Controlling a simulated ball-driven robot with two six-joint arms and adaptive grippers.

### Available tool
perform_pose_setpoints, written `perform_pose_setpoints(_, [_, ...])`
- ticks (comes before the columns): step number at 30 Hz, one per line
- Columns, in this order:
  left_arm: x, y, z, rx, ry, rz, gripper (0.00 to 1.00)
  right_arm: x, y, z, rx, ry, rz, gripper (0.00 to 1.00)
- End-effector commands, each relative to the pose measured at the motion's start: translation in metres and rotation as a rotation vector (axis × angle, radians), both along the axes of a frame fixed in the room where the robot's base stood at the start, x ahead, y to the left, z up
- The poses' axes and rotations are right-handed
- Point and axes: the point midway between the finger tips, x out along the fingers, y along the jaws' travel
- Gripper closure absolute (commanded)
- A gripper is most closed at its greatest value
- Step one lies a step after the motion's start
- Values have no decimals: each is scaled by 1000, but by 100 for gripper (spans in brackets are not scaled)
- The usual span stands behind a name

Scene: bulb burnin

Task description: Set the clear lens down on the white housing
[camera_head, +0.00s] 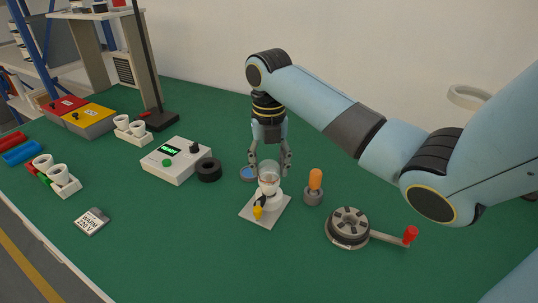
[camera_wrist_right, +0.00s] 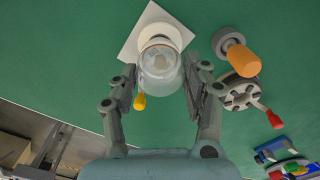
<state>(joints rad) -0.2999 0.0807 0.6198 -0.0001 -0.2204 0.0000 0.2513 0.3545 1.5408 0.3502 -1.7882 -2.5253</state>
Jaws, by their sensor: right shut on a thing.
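The clear lens (camera_head: 268,169) is a see-through dome between the two fingers of my right gripper (camera_head: 269,166), which is shut on it. The white housing (camera_head: 267,189) stands on a pale square plate (camera_head: 276,210) directly below the lens. In the wrist view the lens (camera_wrist_right: 160,74) sits between the fingertips of my right gripper (camera_wrist_right: 160,82) and covers part of the white housing (camera_wrist_right: 162,36). The lens looks very close to the housing's top; I cannot tell whether they touch. A yellow-tipped part (camera_head: 257,213) is at the housing's front. My left gripper is not in view.
An orange-handled tool in a grey holder (camera_head: 314,187) stands close right of the housing. A round fixture with a red-knobbed crank (camera_head: 347,227) is farther right. A black ring (camera_head: 209,169) and a tester reading READY (camera_head: 176,160) are at left. Green table is clear in front.

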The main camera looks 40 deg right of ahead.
Motion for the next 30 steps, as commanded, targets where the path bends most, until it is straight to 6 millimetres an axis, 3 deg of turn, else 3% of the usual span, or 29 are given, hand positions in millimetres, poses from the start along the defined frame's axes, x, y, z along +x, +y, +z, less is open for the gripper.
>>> perform_pose_setpoints(9, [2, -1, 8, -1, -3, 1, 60, 0, 0, 1, 0, 1, 0, 65])
perform_pose_setpoints(30, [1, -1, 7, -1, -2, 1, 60, 0, 0, -4, 1, 1, 0, 65])
